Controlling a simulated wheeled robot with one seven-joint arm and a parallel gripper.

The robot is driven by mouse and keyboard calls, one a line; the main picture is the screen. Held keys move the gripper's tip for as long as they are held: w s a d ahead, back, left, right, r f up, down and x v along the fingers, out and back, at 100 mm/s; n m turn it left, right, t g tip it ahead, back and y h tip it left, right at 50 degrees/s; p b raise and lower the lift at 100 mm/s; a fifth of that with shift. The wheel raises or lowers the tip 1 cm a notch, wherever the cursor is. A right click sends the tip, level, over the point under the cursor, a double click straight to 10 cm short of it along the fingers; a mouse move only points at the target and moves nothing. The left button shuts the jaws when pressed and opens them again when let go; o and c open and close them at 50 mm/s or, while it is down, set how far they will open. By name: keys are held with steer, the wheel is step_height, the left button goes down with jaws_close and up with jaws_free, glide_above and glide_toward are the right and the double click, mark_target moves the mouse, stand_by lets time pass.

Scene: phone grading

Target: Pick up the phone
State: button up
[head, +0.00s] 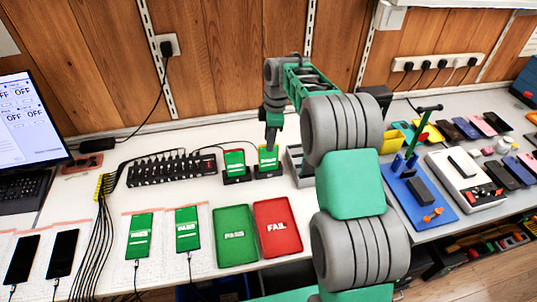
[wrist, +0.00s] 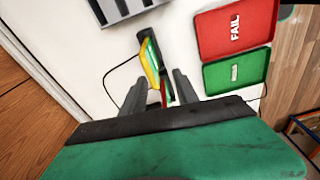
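Two phones with green screens stand upright in dark stands on the white bench: a left one (head: 234,161) and a right one (head: 268,160). My gripper (head: 273,143) points down just above the right one, partly covering its top edge. In the wrist view my gripper (wrist: 160,92) has its two fingers apart. A standing phone with a yellow edge (wrist: 151,65) is seen edge-on beyond and between the fingertips. I cannot tell whether the fingers touch it. Two more phones lie flat with green PASS screens, a left (head: 140,237) and a right (head: 187,231).
A green PASS tray (head: 234,254) and a red FAIL tray (head: 277,245) lie in front of the stands. A black multi-port strip (head: 172,169) and cables are left. A grey tray (head: 296,170) sits close right. Tools and several phones fill the right bench.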

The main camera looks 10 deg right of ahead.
mark_target(267, 154)
steer(key=shift+n, duration=0.6)
steer(key=f, duration=0.3)
steer(key=w+f+p, duration=0.1)
steer(key=f, duration=0.2)
steer(key=f+p, duration=0.1)
steer(key=f, duration=0.2)
steer(key=shift+w+a, duration=0.2)
steer(key=shift+w, duration=0.15)
steer(key=shift+c, duration=0.5)
jaws_close()
